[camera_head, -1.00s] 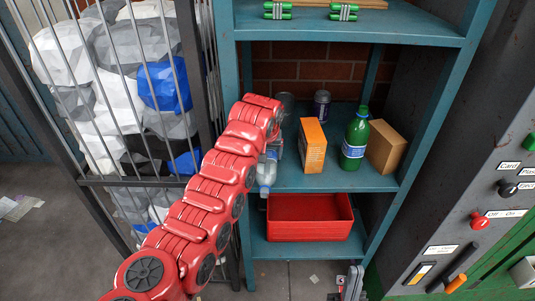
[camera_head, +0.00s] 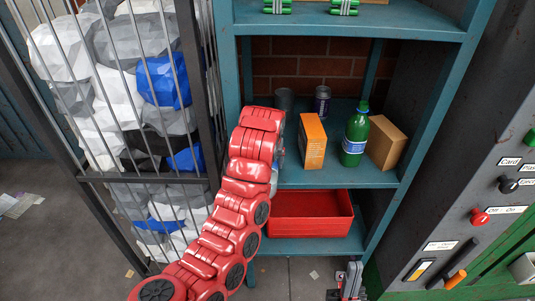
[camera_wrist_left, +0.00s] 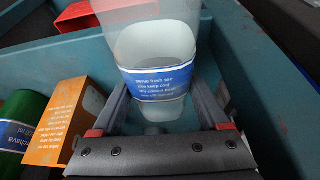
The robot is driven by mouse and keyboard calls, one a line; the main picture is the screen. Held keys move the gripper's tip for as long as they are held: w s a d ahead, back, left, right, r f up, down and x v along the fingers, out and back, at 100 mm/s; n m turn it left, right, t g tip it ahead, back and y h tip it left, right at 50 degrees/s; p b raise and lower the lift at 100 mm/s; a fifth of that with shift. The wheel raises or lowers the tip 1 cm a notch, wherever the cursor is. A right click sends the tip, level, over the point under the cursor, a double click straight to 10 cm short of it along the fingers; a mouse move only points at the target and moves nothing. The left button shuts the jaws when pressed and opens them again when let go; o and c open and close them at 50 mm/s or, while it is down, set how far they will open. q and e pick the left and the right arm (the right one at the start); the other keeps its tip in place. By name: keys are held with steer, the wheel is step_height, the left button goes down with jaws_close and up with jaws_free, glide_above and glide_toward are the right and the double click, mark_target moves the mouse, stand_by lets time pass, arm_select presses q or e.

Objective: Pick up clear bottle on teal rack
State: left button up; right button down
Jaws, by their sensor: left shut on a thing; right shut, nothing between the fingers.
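The clear bottle (camera_wrist_left: 165,45) with a blue label fills the middle of the left wrist view. My left gripper (camera_wrist_left: 160,92) is shut on it, with one finger on each side. In the head view my red left arm reaches over the left part of the middle shelf of the teal rack (camera_head: 345,178) and hides most of the bottle and the left gripper. I cannot tell whether the bottle touches the shelf. My right gripper (camera_head: 350,282) is low at the bottom edge, in front of the rack, shut and empty.
On the middle shelf stand an orange box (camera_head: 312,142), a green bottle (camera_head: 355,135), a brown box (camera_head: 385,143), a dark can (camera_head: 322,100) and a grey can (camera_head: 284,99). A red bin (camera_head: 310,218) sits below. A barred cage (camera_head: 205,100) stands left.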

arm_select(q)
steer(key=s+p, duration=0.3)
steer(key=s, duration=1)
steer(key=shift+s+r, duration=0.2)
steer(key=shift+s, duration=0.05)
